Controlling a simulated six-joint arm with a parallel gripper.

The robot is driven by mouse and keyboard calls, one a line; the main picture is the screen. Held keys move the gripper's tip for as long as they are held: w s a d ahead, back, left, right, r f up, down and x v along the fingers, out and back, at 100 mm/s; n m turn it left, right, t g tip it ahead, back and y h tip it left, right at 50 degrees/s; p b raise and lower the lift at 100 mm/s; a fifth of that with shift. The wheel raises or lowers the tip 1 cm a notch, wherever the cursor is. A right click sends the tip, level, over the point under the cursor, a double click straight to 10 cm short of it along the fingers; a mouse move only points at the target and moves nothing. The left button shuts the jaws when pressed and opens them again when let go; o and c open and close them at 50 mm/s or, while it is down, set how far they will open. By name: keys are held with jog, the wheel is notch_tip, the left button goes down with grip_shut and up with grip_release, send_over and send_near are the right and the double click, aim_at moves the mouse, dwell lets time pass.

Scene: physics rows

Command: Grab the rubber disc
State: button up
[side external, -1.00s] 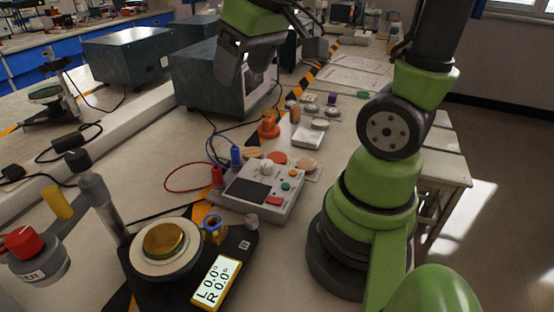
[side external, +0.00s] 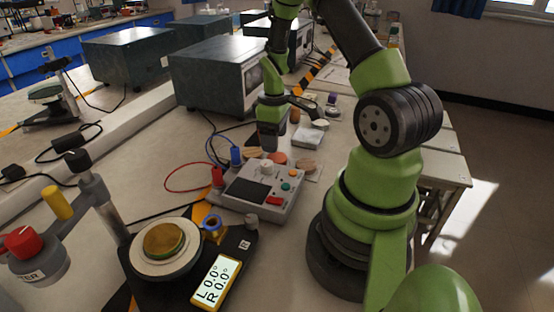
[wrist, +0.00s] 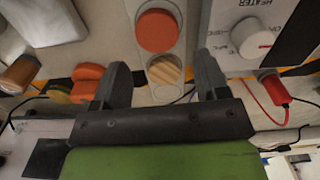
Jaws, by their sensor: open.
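An orange-red disc (side external: 279,158), which may be the rubber one, lies in a row of round pieces behind the control box. It also shows in the wrist view (wrist: 158,31), on a narrow pale holder (wrist: 145,5). A wood-grained disc (wrist: 165,70) sits beside it, and a tan disc (side external: 306,166) lies on its other side in the side view. My gripper (side external: 268,146) points down above the row, its fingers partly hiding the wood-grained end. In the wrist view my gripper (wrist: 164,70) is open and empty; its fingers straddle the wood-grained disc in the picture, with the orange-red disc beyond the tips.
The control box (side external: 258,190) with a knob and red and blue plugs stands close to the row. An orange knobbed piece (wrist: 88,78) lies to the left in the wrist view. A grey instrument (side external: 215,75) stands behind; a scale (side external: 190,262) stands in front.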

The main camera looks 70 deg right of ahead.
aim_at(277, 157)
jog(key=f, duration=0.5)
jog(key=shift+s+d+f, duration=0.1)
jog(key=shift+s+f, duration=0.15)
jog(key=shift+f, duration=0.05)
jog(key=c, duration=0.7)
